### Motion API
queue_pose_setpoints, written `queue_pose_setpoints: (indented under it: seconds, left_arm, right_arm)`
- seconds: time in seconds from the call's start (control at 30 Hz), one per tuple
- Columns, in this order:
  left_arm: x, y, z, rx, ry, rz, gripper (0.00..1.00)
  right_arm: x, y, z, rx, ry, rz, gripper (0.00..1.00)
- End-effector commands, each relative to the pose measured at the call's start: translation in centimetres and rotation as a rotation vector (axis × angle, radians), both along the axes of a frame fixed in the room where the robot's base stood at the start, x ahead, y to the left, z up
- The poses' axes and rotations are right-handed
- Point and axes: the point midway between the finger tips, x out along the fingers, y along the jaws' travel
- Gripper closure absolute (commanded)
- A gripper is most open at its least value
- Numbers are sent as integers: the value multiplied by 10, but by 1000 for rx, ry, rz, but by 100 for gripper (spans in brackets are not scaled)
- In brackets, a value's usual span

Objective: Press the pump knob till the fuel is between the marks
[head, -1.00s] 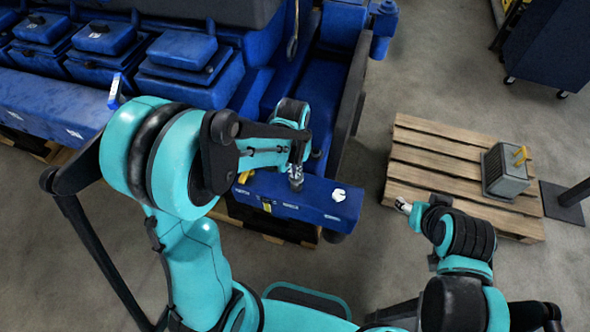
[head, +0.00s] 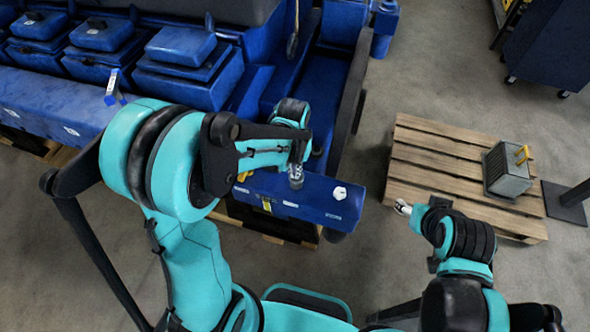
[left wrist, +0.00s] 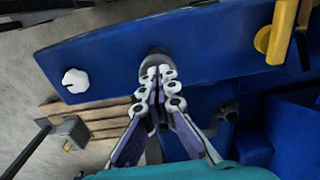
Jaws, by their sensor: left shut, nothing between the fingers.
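The blue pump housing (head: 315,205) sticks out from the engine's end in the head view. My left gripper (head: 296,183) is above its top face, pointing down. In the left wrist view its fingers (left wrist: 157,76) are shut with nothing between them. Their tips are at a dark round knob (left wrist: 156,55) on the blue face and partly cover it; I cannot tell how far it is pressed. The fuel level and its marks cannot be made out. My right gripper (head: 403,207) is small in the head view, away from the housing; its jaws are unclear.
A white hex cap (head: 339,193) sits on the housing's right end. A yellow handle (left wrist: 276,32) stands near its other end in the wrist view. A wooden pallet (head: 425,155) with a grey box (head: 507,170) lies at the right. Bare floor lies between.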

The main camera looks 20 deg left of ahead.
Motion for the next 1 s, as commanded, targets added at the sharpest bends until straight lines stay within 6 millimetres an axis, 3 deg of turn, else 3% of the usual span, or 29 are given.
queue_pose_setpoints:
  seconds: [0.07, 0.3, 0.5, 0.7, 1.0]
  left_arm:
    - [3, 1, 25, 0, 0, 0, 100]
    - [2, 2, 76, 0, -1, 0, 100]
    - [2, 2, 108, 0, -1, 0, 100]
    - [2, 3, 120, 0, -1, 0, 100]
    - [2, 3, 120, 0, -1, 0, 100]
  right_arm:
    - [0, 0, 19, 0, 0, 0, 48]
    - [0, 0, 23, 0, 0, 0, 48]
    - [0, 0, 27, 0, 0, 0, 48]
    - [0, 0, 28, 0, 0, 0, 48]
    - [0, 0, 28, 0, 0, 0, 48]
